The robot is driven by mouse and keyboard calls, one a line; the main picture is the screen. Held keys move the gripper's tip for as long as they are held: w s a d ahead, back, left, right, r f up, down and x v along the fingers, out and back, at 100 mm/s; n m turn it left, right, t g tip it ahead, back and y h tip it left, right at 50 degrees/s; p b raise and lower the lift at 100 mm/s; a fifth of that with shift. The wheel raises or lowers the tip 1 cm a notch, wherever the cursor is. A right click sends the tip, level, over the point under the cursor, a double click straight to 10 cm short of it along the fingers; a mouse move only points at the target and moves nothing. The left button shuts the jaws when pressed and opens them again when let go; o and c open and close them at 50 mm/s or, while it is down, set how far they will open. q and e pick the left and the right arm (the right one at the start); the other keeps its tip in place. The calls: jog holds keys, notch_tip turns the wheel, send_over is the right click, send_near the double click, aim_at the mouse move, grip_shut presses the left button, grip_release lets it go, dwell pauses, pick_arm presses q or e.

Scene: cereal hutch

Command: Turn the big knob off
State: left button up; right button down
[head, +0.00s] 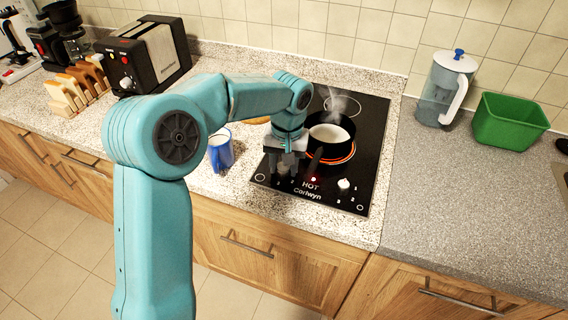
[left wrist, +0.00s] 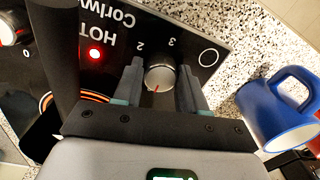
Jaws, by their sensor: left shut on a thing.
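The black cooktop (head: 372,135) has two knobs along its front. My left gripper (head: 284,164) reaches down over its front left corner. In the left wrist view the gripper's fingers (left wrist: 161,85) straddle a silver knob (left wrist: 160,72) and are shut on it. This knob has a red mark pointing toward the gripper's palm, with 2 and 3 printed on the far side. The other knob (head: 344,184) is pale and stands free at the front right; it shows partly in the wrist view (left wrist: 10,28). I cannot tell which knob is bigger. A red light (left wrist: 95,53) glows beside HOT. My right gripper is out of view.
A steaming dark pan (head: 344,117) sits on an orange-glowing burner, its handle (left wrist: 50,60) extending close by the gripper. A blue mug (head: 220,151) stands left of the cooktop. A toaster, a pitcher (head: 447,88) and a green bin (head: 507,121) stand farther away.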

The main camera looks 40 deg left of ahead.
aim_at(287, 168)
pick_arm(q)
jog(key=o, duration=1)
jog(key=shift+w+r, duration=0.1)
jog(key=shift+o, duration=0.3)
notch_tip(287, 168, up, 16)
jog(key=p, duration=0.2)
jog(key=shift+d, duration=0.35)
